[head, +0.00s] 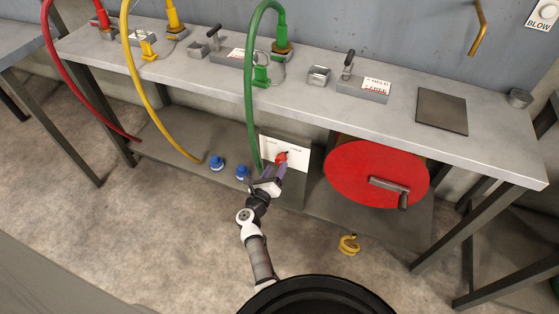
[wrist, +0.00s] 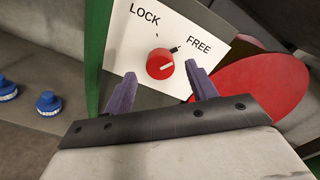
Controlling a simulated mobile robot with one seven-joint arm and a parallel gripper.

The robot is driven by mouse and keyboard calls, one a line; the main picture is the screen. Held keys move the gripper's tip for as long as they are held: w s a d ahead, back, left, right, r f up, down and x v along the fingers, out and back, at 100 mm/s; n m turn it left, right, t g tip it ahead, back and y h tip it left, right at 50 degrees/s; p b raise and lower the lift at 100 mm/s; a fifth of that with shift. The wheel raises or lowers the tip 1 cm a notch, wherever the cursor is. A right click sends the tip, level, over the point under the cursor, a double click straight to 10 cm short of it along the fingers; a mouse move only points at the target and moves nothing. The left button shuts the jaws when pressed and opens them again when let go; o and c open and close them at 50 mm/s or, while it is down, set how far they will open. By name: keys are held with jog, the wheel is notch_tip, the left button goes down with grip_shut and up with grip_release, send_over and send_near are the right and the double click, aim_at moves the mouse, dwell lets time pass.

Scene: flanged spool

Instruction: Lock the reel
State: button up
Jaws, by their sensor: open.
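A red round knob (wrist: 160,64) sits on a white panel (wrist: 200,28) marked LOCK at left and FREE at right. A dark pointer beside the knob points toward FREE. The red reel (head: 375,172) with a grey crank handle (head: 389,186) is right of the panel.
A grey workbench (head: 310,95) spans above the panel and reel. A green hose (head: 247,100) hangs just left of my gripper. Two blue caps (head: 217,164) lie on the lower shelf. A yellow coil (head: 349,245) lies below the reel.

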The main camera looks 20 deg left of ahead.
aim_at(279, 162)
jog(key=shift+w, duration=2.3)
jog(key=c, duration=1)
